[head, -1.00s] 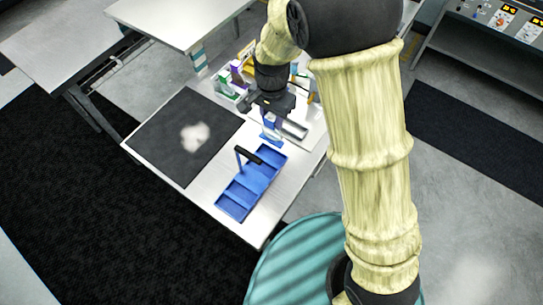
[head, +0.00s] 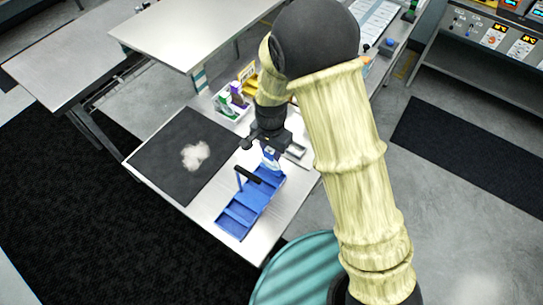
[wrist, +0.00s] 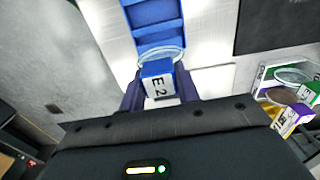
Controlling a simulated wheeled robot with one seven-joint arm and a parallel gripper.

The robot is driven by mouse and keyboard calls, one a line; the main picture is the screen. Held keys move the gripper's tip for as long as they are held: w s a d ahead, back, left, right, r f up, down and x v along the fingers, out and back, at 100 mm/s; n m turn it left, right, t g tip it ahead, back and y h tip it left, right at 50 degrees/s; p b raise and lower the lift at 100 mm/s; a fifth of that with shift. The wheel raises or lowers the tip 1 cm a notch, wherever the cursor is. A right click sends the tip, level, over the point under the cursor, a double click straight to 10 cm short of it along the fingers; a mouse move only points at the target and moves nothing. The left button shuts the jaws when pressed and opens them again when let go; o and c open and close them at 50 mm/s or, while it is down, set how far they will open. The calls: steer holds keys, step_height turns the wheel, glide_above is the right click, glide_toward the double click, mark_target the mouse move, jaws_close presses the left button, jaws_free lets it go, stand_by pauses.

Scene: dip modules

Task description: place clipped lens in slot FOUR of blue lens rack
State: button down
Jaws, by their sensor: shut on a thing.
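My gripper (head: 270,150) is shut on a lens clip (wrist: 157,84), with a finger on either side of it. The clip is blue on top with a white label that seems to read "E2". A clear round lens (wrist: 162,57) stands out from the clip toward the rack in the wrist view. The blue lens rack (head: 238,218) lies on the table, divided into several slots. My gripper is above the rack's far end. The rack also shows at the top of the wrist view (wrist: 156,18). Slot numbers are not readable.
A white holder with green, purple and yellow clips (head: 232,101) stands beyond the rack; some clips show at the right of the wrist view (wrist: 294,114). A black mat (head: 166,160) with a pale blurry patch lies left of the rack. A dark handle (head: 247,175) rises by the rack.

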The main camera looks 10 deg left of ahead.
mark_target(271, 168)
steer(key=shift+a+f+p, duration=0.1)
steer(key=shift+f+p, duration=0.6)
steer(key=shift+f, duration=1.4)
steer(key=shift+f, duration=0.1)
steer(key=c, duration=1)
jaws_free()
step_height(271, 168, up, 12)
steer(key=b, duration=0.3)
steer(key=shift+b, duration=0.4)
